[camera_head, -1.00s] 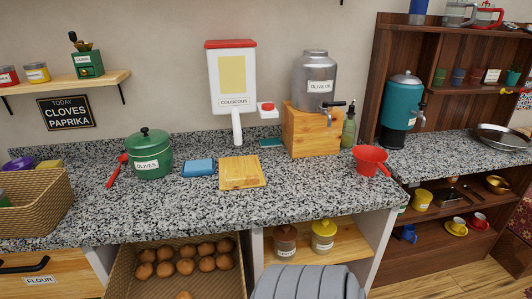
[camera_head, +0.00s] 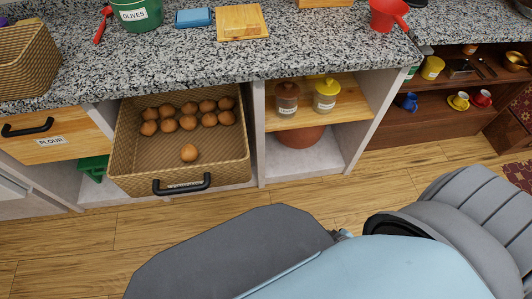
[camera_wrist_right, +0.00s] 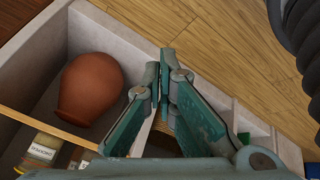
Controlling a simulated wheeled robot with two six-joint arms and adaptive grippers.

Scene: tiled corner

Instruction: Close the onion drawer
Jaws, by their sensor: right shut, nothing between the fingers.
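The onion drawer (camera_head: 122,150) is a wicker basket drawer with a black handle (camera_head: 182,185) on its front. It stands pulled out below the counter, with several brown onions (camera_head: 188,153) inside. The label under the handle is too small to read. My right gripper (camera_wrist_right: 165,60) shows in the right wrist view, with its teal fingers shut and nothing between them. A sliver of wicker shows between its finger links, mostly hidden. Neither gripper shows in the head view, so its distance from the handle is hard to tell.
Right of the drawer is an open shelf with two jars (camera_head: 325,95) and a terracotta pot (camera_head: 295,136); the pot also shows in the right wrist view (camera_wrist_right: 90,88). A closed FLOUR drawer (camera_head: 55,148) is at left. The wooden floor (camera_head: 90,235) before the drawer is clear.

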